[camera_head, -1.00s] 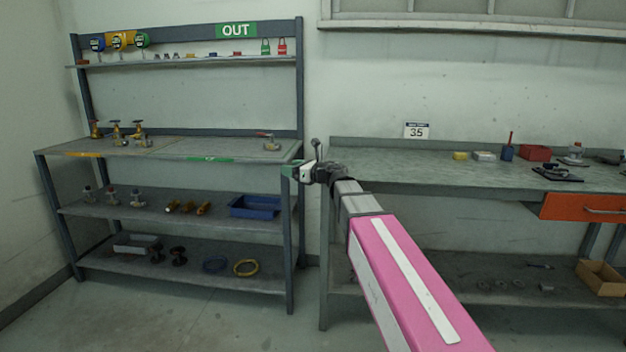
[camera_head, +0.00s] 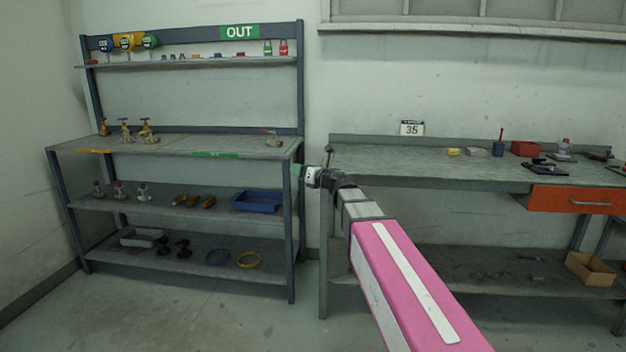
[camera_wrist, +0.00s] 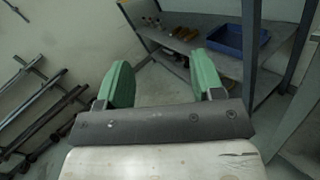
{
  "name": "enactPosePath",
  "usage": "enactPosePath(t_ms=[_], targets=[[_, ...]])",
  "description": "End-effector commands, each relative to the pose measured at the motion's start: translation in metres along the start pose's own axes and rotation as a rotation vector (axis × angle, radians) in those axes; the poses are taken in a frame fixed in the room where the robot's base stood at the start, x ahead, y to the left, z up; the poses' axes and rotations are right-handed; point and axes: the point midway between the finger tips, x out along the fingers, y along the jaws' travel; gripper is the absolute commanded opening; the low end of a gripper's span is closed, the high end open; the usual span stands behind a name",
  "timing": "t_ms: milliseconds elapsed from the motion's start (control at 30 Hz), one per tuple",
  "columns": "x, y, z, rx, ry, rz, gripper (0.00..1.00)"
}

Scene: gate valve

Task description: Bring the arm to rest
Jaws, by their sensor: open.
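My gripper (camera_head: 297,170) is at the end of my pink arm, in front of the gap between the shelf rack and the workbench in the head view. In the wrist view its two green fingers (camera_wrist: 162,82) stand wide apart with nothing between them. The gripper is open and touches nothing that I can see. In the head view the fingers are small and partly hidden by the wrist.
The rack (camera_head: 175,155) at left holds several valves and a blue tray (camera_head: 258,201). The workbench (camera_head: 400,165) at right has an orange drawer (camera_head: 575,199) and a cardboard box (camera_head: 590,268) below. The floor (camera_head: 190,310) in front of the rack is clear.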

Motion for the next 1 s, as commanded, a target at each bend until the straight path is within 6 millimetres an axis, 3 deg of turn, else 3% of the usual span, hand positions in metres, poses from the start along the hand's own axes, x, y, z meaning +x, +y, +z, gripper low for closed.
enactPosePath(t_ms=[267, 467, 600, 733, 867, 1000], targets=[[-0.032, -0.05, -0.012, 0.345, -0.146, -0.238, 0.61], [-0.089, -0.11, -0.049, 0.799, -0.344, -0.537, 0.61], [-0.145, -0.147, -0.097, 1.166, -0.519, -0.786, 0.61], [-0.201, -0.164, -0.154, 1.491, -0.689, -1.029, 0.61], [-0.257, -0.161, -0.215, 1.791, -0.871, -1.29, 0.61], [-0.311, -0.135, -0.279, 2.066, -1.073, -1.604, 0.61]])
